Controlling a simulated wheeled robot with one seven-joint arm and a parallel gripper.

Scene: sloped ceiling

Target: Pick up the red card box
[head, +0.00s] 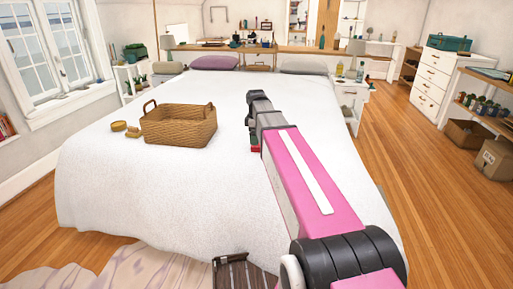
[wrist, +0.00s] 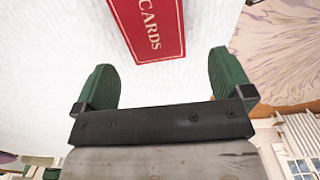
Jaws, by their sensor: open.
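The red card box (wrist: 150,28) lies on the white bedspread with the word CARDS facing up. In the wrist view it is at the top centre, cut off by the frame's upper edge. My gripper (wrist: 160,72) is open, with its two green fingers apart and nothing between them. The box's near end lies just beyond the fingertips, between their lines. In the head view my pink arm reaches over the bed, and a small red patch (head: 256,149) shows below the wrist, mostly hidden by it.
A wicker basket (head: 180,127) stands on the bed to the left, with small round tan items (head: 119,126) beside it. Pillows (head: 214,62) lie at the far end. The bedspread (head: 165,190) around the arm is clear. A white nightstand (head: 350,96) stands beyond the bed's right side.

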